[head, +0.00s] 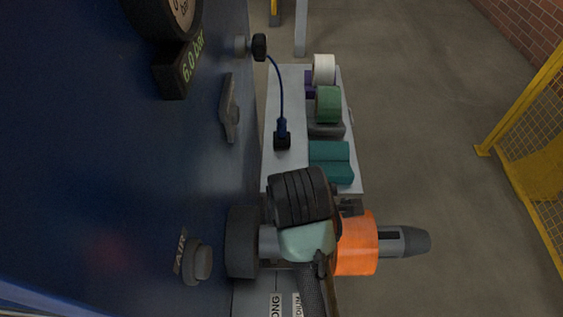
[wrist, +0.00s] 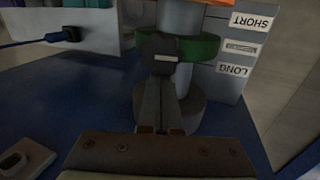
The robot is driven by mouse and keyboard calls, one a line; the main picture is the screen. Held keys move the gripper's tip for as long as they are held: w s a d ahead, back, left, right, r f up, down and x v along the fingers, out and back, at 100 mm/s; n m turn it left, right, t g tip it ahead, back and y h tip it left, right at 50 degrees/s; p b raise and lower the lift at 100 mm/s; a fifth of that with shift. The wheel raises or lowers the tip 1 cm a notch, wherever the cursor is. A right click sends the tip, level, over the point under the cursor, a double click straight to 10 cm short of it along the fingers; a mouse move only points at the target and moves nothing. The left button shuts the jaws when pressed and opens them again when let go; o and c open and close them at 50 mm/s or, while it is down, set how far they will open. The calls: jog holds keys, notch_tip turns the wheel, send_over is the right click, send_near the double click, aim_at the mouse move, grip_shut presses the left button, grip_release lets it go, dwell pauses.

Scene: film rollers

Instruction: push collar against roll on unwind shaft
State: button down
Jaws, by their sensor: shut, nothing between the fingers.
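The unwind shaft (wrist: 180,18) runs from a dark round flange (wrist: 196,108) on the blue machine; its tapered end (head: 403,241) shows in the head view. An orange roll (head: 356,243) sits on the shaft, and its edge shows at the top of the wrist view (wrist: 220,2). A green collar (wrist: 204,47) is around the shaft between flange and roll, with bare grey shaft between it and the roll. My gripper (wrist: 164,70) is shut and empty, its tips at the collar's dark block; contact is unclear. My arm hides the collar in the head view.
The blue machine panel (head: 100,150) is left. A yellow mesh fence (head: 535,150) stands right, beyond open floor.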

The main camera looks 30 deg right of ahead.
jog(key=shift+s+d, duration=0.2)
jog(key=shift+d, duration=0.1)
dwell(0.4)
jog(key=shift+s+d, duration=0.45)
jog(key=shift+d, duration=0.2)
jog(key=shift+s+d, duration=0.4)
jog(key=shift+d, duration=0.3)
jog(key=shift+w+a+p, duration=0.35)
jog(key=shift+a+p, duration=0.1)
jog(key=shift+a, duration=0.2)
notch_tip(320, 180, up, 9)
jog(key=p, duration=0.9)
jog(key=shift+r, duration=0.1)
dwell(0.3)
